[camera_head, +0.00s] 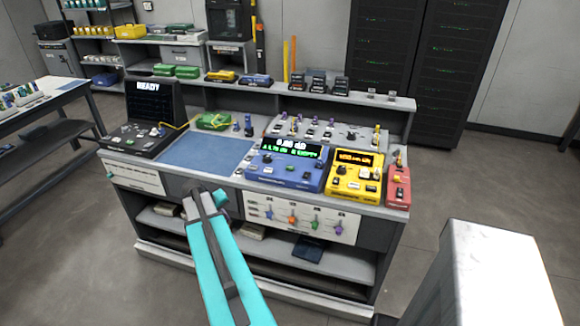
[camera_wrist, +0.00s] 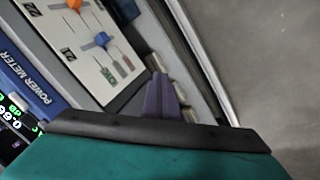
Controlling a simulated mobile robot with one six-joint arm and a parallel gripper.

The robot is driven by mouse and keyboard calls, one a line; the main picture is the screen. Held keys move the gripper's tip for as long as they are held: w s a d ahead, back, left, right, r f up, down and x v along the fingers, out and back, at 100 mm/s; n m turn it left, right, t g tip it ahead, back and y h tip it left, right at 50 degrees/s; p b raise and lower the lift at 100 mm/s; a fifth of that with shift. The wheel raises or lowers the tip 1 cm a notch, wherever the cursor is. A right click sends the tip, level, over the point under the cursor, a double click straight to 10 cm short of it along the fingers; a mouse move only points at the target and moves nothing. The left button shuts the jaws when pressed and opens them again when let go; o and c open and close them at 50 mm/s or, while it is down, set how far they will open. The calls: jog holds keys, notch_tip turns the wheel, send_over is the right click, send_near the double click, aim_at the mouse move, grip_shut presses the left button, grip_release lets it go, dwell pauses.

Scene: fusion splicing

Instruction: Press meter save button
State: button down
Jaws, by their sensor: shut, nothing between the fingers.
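The blue power meter (camera_head: 288,164) stands on the bench, with green digits lit on its dark screen. Small buttons and a knob show on its front face; their labels are too small to read here, so I cannot tell which is save. In the wrist view, part of the power meter (camera_wrist: 30,85) shows at the left edge with its "POWER METER" lettering. My gripper (camera_head: 204,200) is shut and empty, in front of the bench, left of the meter and apart from it. The closed fingers also show in the wrist view (camera_wrist: 163,97).
A yellow device (camera_head: 356,174) and a red device (camera_head: 398,186) stand right of the meter. A blue mat (camera_head: 205,155) and a splicer reading "READY" (camera_head: 148,115) lie to the left. A white panel with coloured connectors (camera_head: 300,218) is on the bench front.

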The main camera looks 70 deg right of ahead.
jog(key=s+d+r, duration=0.2)
jog(key=d+r, duration=0.2)
jog(key=s+d+r+m+h, duration=0.1)
jog(key=s+d+r, duration=0.1)
jog(key=d+r, duration=0.2)
jog(key=s+d+r+m+p, duration=0.1)
jog(key=s+d+r, duration=0.2)
jog(key=d, duration=0.3)
jog(key=shift+s+d+r+h, duration=0.1)
jog(key=shift+d+r+h, duration=0.15)
jog(key=shift+r+h, duration=0.25)
jog(key=s+d+r+m+g+h, duration=0.1)
jog(key=s+d+r+m, duration=0.1)
jog(key=s+d+r, duration=0.8)
jog(key=shift+r+g+h+p, duration=0.3)
jog(key=shift+r, duration=0.65)
jog(key=shift+f, duration=0.2)
jog(key=b, duration=0.2)
send_over(288, 169)
jog(key=shift+f, duration=2.75)
jog(key=shift+f+b, duration=1.1)
jog(key=shift+f, duration=0.4)
jog(key=shift+f+b, duration=0.75)
jog(key=shift+f, duration=0.15)
jog(key=shift+r, duration=0.15)
jog(key=shift+r+p, duration=0.35)
jog(key=shift+r, duration=0.4)
